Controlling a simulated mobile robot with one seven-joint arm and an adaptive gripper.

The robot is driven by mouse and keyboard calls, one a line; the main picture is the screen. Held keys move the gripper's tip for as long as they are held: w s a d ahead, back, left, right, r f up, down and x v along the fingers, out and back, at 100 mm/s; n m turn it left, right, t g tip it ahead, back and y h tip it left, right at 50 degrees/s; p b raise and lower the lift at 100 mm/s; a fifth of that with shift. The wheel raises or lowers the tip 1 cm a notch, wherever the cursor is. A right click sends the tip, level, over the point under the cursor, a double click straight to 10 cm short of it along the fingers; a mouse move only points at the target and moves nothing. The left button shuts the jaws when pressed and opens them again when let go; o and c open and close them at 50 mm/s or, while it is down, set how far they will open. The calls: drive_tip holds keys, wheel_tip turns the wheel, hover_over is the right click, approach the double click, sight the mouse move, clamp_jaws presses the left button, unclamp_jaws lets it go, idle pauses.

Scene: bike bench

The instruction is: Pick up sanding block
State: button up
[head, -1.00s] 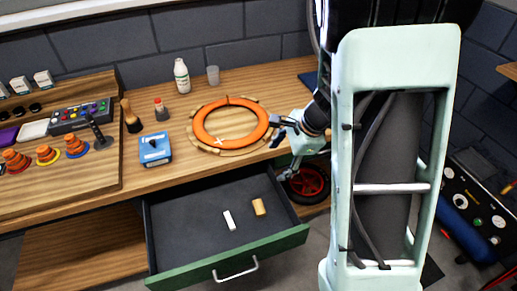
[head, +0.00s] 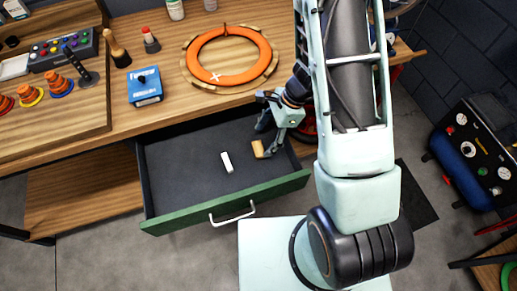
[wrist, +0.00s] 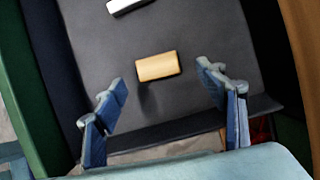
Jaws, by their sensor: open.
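A tan block (head: 258,149), which looks like the sanding block, lies flat on the dark floor of the open drawer (head: 185,185), near its right end. It also shows in the wrist view (wrist: 157,66). My gripper (head: 266,139) is over the drawer's right end, close to the tan block. In the wrist view my open gripper (wrist: 161,77) has its two blue fingers apart, with the tan block between and slightly beyond their tips. No contact is visible; the remaining height above the block is hard to tell.
A white block (head: 227,162) lies to the left of the tan one in the drawer. The green drawer front (head: 230,203) and side walls bound the space. Above is the wooden bench (head: 190,102) with an orange ring (head: 268,58) and a blue box (head: 145,86).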

sight(259, 148)
drive_tip(key=x, duration=0.4)
drive_tip(key=shift+s+a+f, duration=0.1)
drive_tip(key=shift+s+f, duration=0.1)
drive_tip(key=c, duration=1.1)
drive_tip(key=shift+c, duration=0.2)
drive_tip(key=shift+r, duration=0.15)
